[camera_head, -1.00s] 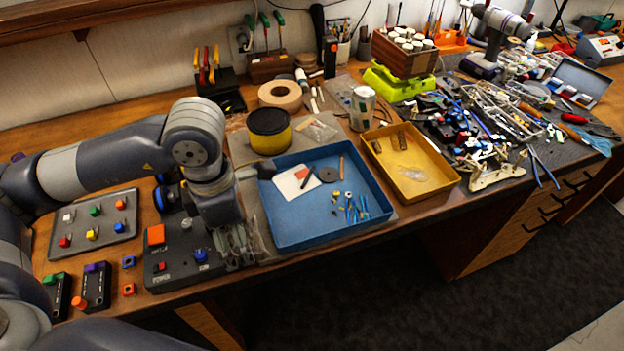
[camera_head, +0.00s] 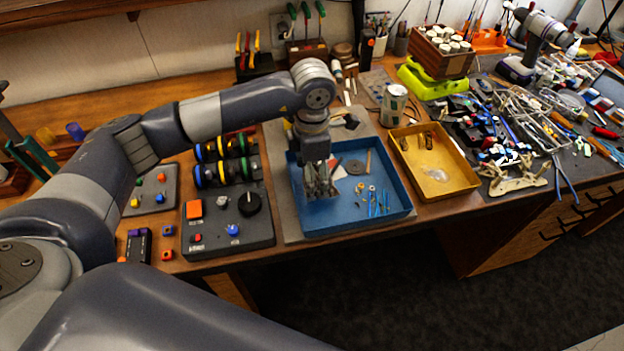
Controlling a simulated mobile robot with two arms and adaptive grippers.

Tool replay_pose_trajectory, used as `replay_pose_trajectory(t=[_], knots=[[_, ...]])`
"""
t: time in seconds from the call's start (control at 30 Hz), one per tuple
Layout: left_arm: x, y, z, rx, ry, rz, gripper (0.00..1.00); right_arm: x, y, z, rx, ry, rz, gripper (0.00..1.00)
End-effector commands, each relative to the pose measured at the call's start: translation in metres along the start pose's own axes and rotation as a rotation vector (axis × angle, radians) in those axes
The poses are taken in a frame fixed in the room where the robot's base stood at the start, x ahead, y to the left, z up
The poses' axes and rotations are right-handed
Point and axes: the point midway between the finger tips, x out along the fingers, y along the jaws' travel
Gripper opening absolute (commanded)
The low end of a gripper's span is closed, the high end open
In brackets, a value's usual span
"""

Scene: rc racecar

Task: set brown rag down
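I cannot make out a brown rag in this view. My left gripper (camera_head: 320,182) points down over the left part of the blue tray (camera_head: 352,228). Its fingers are small and dark here, and I cannot tell whether they are apart or hold anything. A white card, a grey disc (camera_head: 355,167) and several small blue tools (camera_head: 378,203) lie in the tray; the gripper partly covers the card. My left arm hides part of the bench behind it. My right gripper is not in view.
A yellow tray (camera_head: 462,186) stands right of the blue one, with a metal can (camera_head: 394,105) behind. A black control box (camera_head: 262,238) with an orange button lies to the left. Crowded tools (camera_head: 510,125) fill the right. The bench's front edge runs close below the trays.

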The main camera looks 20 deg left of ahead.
Motion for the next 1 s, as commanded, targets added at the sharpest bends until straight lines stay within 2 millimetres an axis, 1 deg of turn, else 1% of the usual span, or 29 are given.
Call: replay_pose_trajectory(t=[0.03, 0.1, 0.23, 0.5, 0.63, 0.67, 0.7, 0.73, 1.0], knots=[[0.006, -0.002, -0.002, -0.001, 0.006, -0.006, 0.55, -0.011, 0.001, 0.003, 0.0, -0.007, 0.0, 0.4], [0.018, -0.002, -0.002, -0.002, 0.005, -0.006, 0.55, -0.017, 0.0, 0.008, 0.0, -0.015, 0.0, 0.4], [0.032, -0.001, -0.001, 0.0, 0.001, -0.003, 0.55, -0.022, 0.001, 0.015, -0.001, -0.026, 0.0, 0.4], [0.035, -0.001, -0.001, 0.0, 0.0, 0.0, 0.55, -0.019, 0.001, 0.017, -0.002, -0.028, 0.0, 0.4], [0.039, -0.001, -0.001, 0.0, 0.0, 0.0, 0.55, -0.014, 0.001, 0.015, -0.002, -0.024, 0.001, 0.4], [0.037, -0.001, -0.001, 0.0, 0.0, 0.0, 0.78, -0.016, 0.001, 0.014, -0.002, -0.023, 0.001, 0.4], [0.037, -0.001, -0.001, 0.0, 0.0, -0.001, 0.87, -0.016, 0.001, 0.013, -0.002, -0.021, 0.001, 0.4], [0.037, -0.001, -0.001, 0.0, 0.001, -0.001, 0.91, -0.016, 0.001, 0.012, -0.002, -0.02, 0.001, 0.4], [0.037, -0.001, -0.001, 0.0, 0.001, -0.001, 0.91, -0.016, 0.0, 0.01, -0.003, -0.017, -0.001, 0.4]])
